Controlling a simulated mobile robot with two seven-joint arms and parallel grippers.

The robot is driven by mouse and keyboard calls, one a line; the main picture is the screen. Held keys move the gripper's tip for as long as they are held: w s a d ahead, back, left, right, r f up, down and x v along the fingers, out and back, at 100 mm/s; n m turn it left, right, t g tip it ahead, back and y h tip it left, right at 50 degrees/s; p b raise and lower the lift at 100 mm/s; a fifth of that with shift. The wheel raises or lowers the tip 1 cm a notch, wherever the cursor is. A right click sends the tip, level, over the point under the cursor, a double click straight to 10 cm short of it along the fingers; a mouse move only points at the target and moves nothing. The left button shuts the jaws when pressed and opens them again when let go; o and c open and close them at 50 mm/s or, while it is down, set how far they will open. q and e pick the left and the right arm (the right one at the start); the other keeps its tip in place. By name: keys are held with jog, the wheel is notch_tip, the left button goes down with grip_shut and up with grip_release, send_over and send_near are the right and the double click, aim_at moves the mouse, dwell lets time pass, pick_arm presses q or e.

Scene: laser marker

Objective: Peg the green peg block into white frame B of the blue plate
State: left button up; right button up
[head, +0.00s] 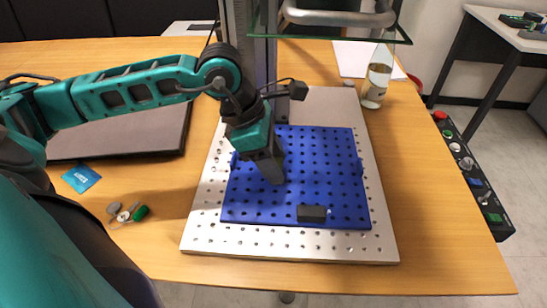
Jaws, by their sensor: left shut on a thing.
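The blue plate (335,160) is a flat board with rows of dark holes, lying on a larger metal plate. My left gripper (273,176) points down over the left-middle part of the blue plate. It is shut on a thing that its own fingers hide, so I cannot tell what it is. I cannot make out the green peg block or white frame B; they may be hidden behind the gripper and wrist. My right gripper is not in view.
A small black block (311,213) sits near the blue plate's front edge. The perforated metal plate (290,243) lies beneath it. A clear bottle (376,84) stands behind right. A dark laptop-like slab (120,135), blue packet (81,179) and small green-tipped item (139,213) lie left.

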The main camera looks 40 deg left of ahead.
pick_arm(q)
jog(key=shift+f+b, duration=0.35)
jog(key=shift+f, duration=0.05)
jog(key=o, duration=1.1)
jog(key=shift+r, duration=0.1)
jog(key=p+v, duration=0.2)
jog(key=v, duration=1)
jog(key=shift+s+a+r, duration=0.1)
jog(key=shift+a+r, duration=0.1)
jog(key=shift+r, duration=0.15)
